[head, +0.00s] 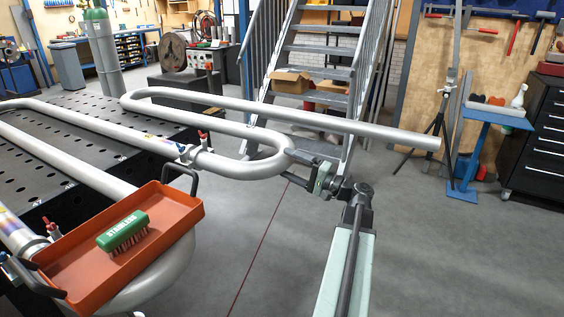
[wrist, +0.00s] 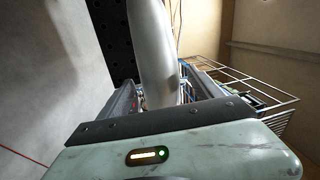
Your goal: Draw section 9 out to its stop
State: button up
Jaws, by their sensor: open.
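A grey serpentine tube coil (head: 220,167) lies partly on the black perforated table and reaches out past its edge. Its outer end is a U-bend (head: 283,158) leading to a straight free run (head: 350,125) that points right. I see no number marking section 9. My gripper (head: 297,158) is at the outside of this bend in the head view. In the wrist view my gripper (wrist: 157,98) is open, with the tube (wrist: 153,50) running between its two jaws. Whether either jaw touches the tube cannot be told.
An orange tray (head: 75,262) with a green brush (head: 123,232) sits over the near coil. Red-handled clamps (head: 203,136) stand along the tubes. Metal stairs (head: 318,75), a tripod (head: 437,125) and a blue stand (head: 480,140) are behind.

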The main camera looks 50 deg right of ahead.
jog(key=shift+x, duration=1.45)
jog(key=shift+c, duration=0.3)
grip_shut()
jog(key=shift+v, duration=0.85)
jog(key=shift+o, duration=0.3)
grip_release()
jog(key=shift+r, duration=0.15)
jog(key=b+v, duration=0.1)
jog(key=v, duration=0.6)
jog(key=shift+s+d, duration=0.15)
jog(key=shift+s, duration=0.25)
